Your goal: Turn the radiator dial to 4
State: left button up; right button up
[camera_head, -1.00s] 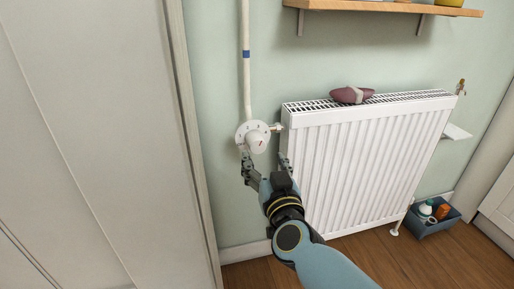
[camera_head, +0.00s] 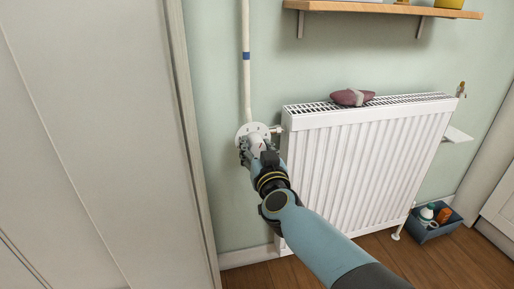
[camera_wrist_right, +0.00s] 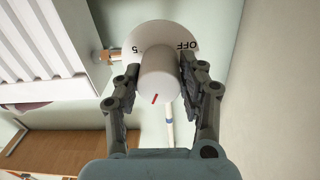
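The radiator dial has a round white scale plate (camera_head: 246,130) on the wall left of the radiator, with a white knob (camera_wrist_right: 158,74) at its centre. In the wrist view, "OFF" and "5" show on the plate (camera_wrist_right: 160,32); the other marks are hidden. A red mark on the knob's end points down and slightly left in that view. My right gripper (camera_head: 256,150) is at the dial, with one finger on each side of the knob; it also shows in the wrist view (camera_wrist_right: 160,88). The fingers look open, with narrow gaps beside the knob. My left gripper is not in view.
The white radiator (camera_head: 360,165) stands close on the right, with a mauve object (camera_head: 351,97) on top. A vertical pipe (camera_head: 246,70) rises above the dial. A wooden shelf (camera_head: 385,8) is overhead. A blue bin (camera_head: 432,228) sits on the floor. A pale panel (camera_head: 90,150) stands left.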

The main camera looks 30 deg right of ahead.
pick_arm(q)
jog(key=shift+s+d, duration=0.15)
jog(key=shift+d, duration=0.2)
pick_arm(e)
jog(key=c, duration=0.5)
jog(key=shift+r+m+p, duration=0.1)
jog(key=shift+m+p, duration=0.25)
jog(key=shift+m, duration=0.35)
jog(key=shift+m+p, duration=0.3)
jog(key=shift+m, duration=1.4)
jog(key=m, duration=0.3)
jog(key=shift+p, duration=0.4)
jog(key=shift+m, duration=0.7)
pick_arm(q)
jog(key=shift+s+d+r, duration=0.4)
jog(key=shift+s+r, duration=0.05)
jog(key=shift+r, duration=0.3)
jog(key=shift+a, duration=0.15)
pick_arm(e)
jog(key=shift+m, duration=0.3)
